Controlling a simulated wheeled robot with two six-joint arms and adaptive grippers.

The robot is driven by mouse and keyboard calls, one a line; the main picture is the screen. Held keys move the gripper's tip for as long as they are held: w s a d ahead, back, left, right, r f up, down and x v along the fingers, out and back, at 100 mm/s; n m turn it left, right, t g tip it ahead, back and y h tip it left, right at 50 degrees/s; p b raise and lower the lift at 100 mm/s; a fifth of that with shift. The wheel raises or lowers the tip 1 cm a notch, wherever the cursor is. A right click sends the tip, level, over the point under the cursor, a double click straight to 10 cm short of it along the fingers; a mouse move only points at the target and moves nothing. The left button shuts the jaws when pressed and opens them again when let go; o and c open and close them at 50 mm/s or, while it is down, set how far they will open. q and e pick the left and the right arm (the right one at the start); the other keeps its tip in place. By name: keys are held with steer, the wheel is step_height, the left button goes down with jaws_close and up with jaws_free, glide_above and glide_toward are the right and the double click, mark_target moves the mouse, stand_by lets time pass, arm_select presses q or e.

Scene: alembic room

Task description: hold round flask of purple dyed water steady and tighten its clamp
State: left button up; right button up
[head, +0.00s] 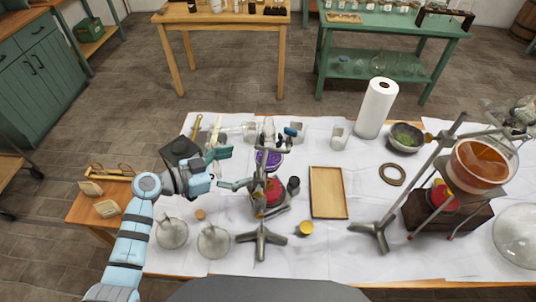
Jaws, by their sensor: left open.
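The round flask of purple dyed water (268,159) is upright near the middle of the table, beside the rod of a metal stand (262,241) with a tripod foot. The stand's rod and clamp parts partly cover it, and I cannot tell how tight the clamp (284,142) is. A red vessel (272,190) is just below the purple flask in the picture. My left gripper (233,168) reaches in from the left, with its jaws open and facing the flask. It is a short way left of the flask and holds nothing. My right gripper is not in view.
A wooden tray (328,192), a yellow cap (306,228) and a paper towel roll (376,108) are to the right. Clear glassware (213,241) is at the front left.

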arm_select(q)
steer(key=x, duration=0.9)
steer(key=shift+w+d+f, duration=0.15)
steer(key=shift+w+f, duration=0.05)
